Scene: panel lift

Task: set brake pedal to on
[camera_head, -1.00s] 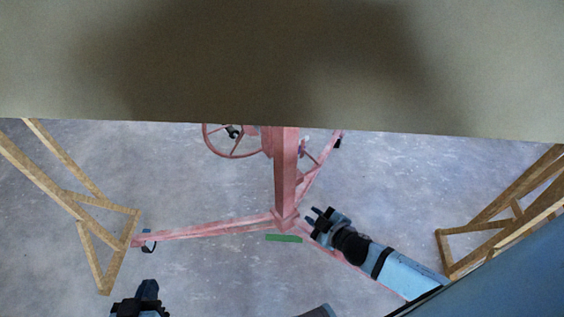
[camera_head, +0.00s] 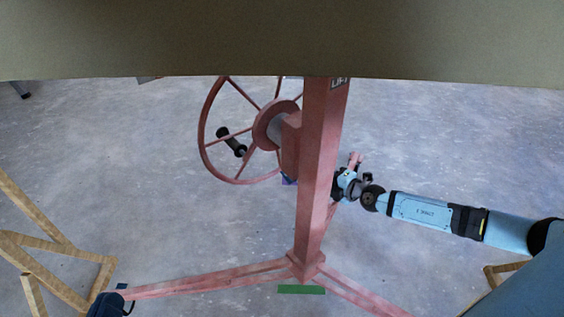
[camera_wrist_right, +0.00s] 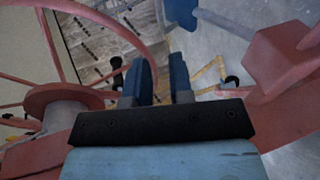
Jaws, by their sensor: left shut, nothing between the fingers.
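A pink-red panel lift post (camera_head: 318,170) stands in the middle of the head view. A flat green bar (camera_head: 301,289) lies at its foot; it may be the brake pedal, but I cannot tell its setting.
A spoked crank wheel (camera_head: 204,143) with a black handle (camera_head: 231,142) is left of the post; the wheel's hub also shows in the right wrist view (camera_wrist_right: 65,103). A large panel (camera_head: 280,40) covers the top. A wooden frame (camera_head: 55,243) stands at left.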

